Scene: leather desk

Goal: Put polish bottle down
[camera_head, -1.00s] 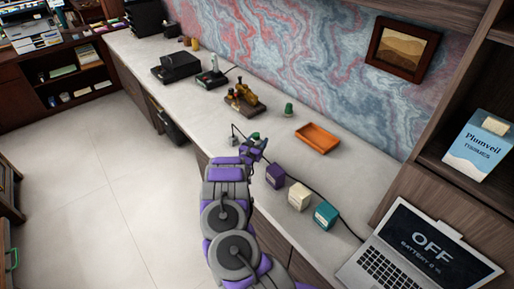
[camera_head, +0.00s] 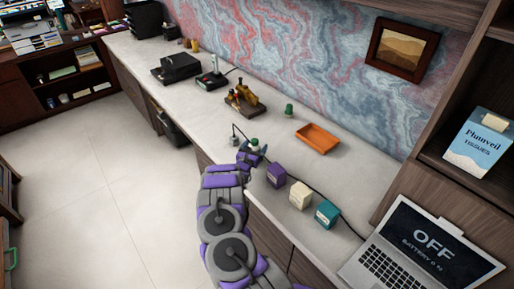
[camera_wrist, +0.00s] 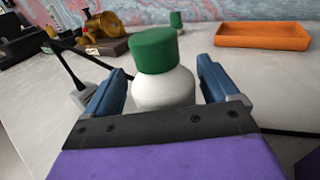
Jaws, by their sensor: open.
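The polish bottle is white with a green cap. In the wrist view the bottle (camera_wrist: 163,88) stands upright on the grey counter, between the two blue fingers of my gripper (camera_wrist: 160,85). Gaps show between the bottle and both fingers, so the gripper is open around it. In the head view my gripper (camera_head: 250,152) is low over the counter's front part, with the bottle's green cap (camera_head: 254,142) showing at it. The bottle's base is hidden behind my gripper's palm in the wrist view.
An orange tray (camera_head: 317,138) and a small green-capped item (camera_head: 288,110) lie farther back. Purple (camera_head: 276,174), cream (camera_head: 299,195) and teal (camera_head: 326,213) boxes stand to the right, near a black cable. A laptop (camera_head: 420,248) is at lower right. A brown stand (camera_head: 243,102) holds brass-coloured items.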

